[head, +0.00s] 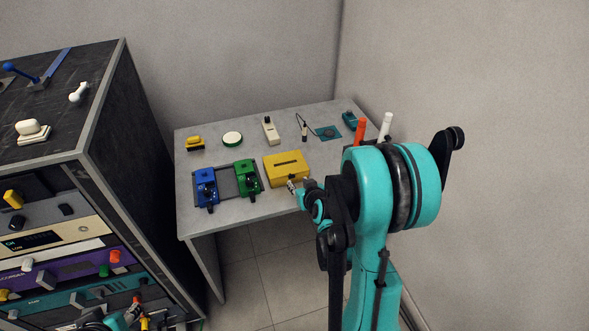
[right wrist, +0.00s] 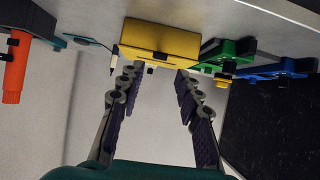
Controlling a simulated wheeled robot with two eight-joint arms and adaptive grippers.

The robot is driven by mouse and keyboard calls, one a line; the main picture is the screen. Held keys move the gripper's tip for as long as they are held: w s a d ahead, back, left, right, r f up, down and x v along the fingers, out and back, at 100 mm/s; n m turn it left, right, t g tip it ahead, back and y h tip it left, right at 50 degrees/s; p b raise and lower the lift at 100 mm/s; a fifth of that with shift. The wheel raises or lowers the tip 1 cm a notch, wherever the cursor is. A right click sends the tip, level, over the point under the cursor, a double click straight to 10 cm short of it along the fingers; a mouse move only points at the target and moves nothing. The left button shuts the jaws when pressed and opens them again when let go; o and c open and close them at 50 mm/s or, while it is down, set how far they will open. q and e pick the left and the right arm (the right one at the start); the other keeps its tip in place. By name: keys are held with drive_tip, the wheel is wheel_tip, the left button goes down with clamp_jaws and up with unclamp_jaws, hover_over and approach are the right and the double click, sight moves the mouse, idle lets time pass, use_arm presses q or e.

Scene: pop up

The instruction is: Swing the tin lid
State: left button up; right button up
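The yellow tin (head: 287,162) is a box with a dark slot on top, near the front edge of the grey table; its lid looks shut. My right gripper (head: 296,188) is at its front side, partly hidden by my own arm. In the right wrist view the gripper (right wrist: 157,75) is open, its two fingers spread and nothing between them. The tin (right wrist: 160,42) is just beyond the fingertips, with a small dark catch on its near face. I cannot tell whether a fingertip touches it. A teal part at the head view's bottom left may be my left gripper (head: 122,318).
Blue (head: 206,187) and green (head: 246,178) devices stand left of the tin on a dark base. A white switch (head: 270,130), a teal pad (head: 328,132) and an orange handle (head: 361,131) are behind and right. A dark cabinet (head: 125,130) stands left; walls close the back and right.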

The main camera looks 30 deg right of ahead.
sight(292, 177)
drive_tip(key=b+x, duration=0.1)
drive_tip(key=x, duration=0.6)
drive_tip(key=shift+w+d+f+b, duration=0.15)
drive_tip(key=shift+w+f+b, duration=0.05)
drive_tip(key=shift+w+b, duration=0.15)
drive_tip(key=c, duration=0.7)
drive_tip(key=r+p, duration=0.1)
drive_tip(key=r, duration=0.1)
drive_tip(key=w+r+p, duration=0.1)
drive_tip(key=r+p, duration=0.1)
drive_tip(key=shift+d+r, duration=0.1)
drive_tip(key=shift+c, duration=0.2)
drive_tip(key=shift+w+d+r+p, duration=0.1)
drive_tip(key=shift+w+r+p, duration=0.15)
drive_tip(key=shift+r+p, duration=0.5)
drive_tip(key=shift+w+d+r+p, duration=0.1)
drive_tip(key=shift+w+r+p, duration=0.25)
drive_tip(key=shift+r, duration=0.2)
drive_tip(key=shift+w+d+r+p, duration=0.1)
drive_tip(key=shift+w+r+p, duration=0.1)
drive_tip(key=shift+w+r, duration=0.25)
drive_tip(key=shift+s+r, duration=0.1)
